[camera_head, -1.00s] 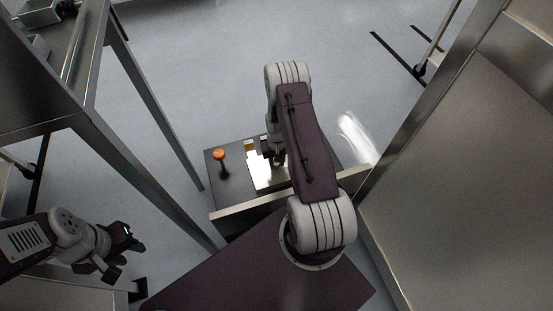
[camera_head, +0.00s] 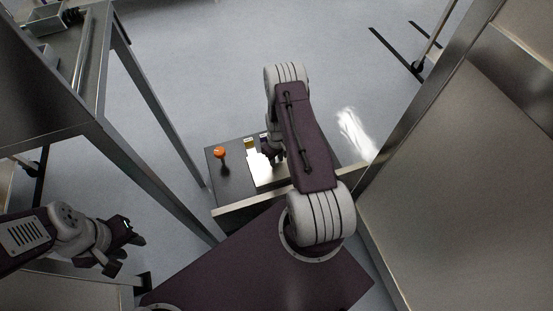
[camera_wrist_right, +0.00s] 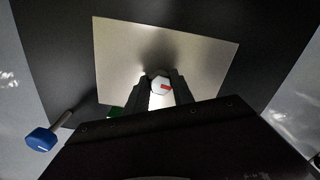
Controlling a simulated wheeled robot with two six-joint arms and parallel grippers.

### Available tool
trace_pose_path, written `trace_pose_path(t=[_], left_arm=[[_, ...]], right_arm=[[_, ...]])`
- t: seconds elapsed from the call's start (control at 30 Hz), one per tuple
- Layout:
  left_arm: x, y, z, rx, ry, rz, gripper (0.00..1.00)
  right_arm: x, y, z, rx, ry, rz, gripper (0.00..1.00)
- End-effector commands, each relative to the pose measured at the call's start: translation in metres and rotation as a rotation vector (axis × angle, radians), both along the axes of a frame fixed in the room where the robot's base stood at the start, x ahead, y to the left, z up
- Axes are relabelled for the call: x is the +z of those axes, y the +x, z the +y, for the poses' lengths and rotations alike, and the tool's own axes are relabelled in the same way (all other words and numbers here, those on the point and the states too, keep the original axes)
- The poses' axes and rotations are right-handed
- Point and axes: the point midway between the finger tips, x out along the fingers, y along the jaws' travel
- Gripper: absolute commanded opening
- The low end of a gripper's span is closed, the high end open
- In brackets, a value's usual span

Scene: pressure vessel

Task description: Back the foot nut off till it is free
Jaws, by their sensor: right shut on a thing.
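The foot nut (camera_wrist_right: 160,86) is a pale hexagonal piece with a red mark, seen near the middle of the bright metal plate (camera_wrist_right: 205,62) in the right wrist view. My right gripper (camera_wrist_right: 161,95) is shut on it, one dark finger on each side. Whether the nut still sits against the plate cannot be told. In the head view the plate (camera_head: 263,178) is partly covered by my right arm, and the nut is hidden by my right gripper (camera_head: 271,154). My left gripper (camera_head: 129,256) is open and empty at the lower left, far from the plate.
An orange-topped lever (camera_head: 220,153) stands left of the plate, and a blue-ended rod (camera_wrist_right: 42,138) shows in the wrist view. A metal-framed table (camera_head: 60,120) rises at left. A large metal panel (camera_head: 470,170) closes the right side.

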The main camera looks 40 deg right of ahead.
Motion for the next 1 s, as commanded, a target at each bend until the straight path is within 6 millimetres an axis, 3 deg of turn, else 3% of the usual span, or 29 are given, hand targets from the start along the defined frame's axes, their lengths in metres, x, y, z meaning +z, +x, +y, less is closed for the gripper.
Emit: trace_pose_path(t=[0.3,0.33,0.4,0.73,1.0], left_arm=[[0.000,0.000,0.000,0.000,0.000,0.000,0.36],[0.000,0.000,0.000,0.000,0.000,0.000,0.36],[0.000,0.000,0.000,0.000,0.000,0.000,0.36],[0.004,0.000,0.000,0.000,0.000,0.000,0.36],[0.040,0.000,0.000,0.000,0.000,0.000,0.36]], right_arm=[[0.000,0.000,0.000,0.000,0.000,0.001,0.00],[0.000,0.000,0.000,0.000,0.000,0.001,0.37],[0.000,0.000,0.000,0.000,0.000,0.001,0.51],[0.006,0.000,0.000,0.000,0.000,0.000,0.51],[0.067,0.001,0.000,0.000,-0.001,-0.002,0.51]])
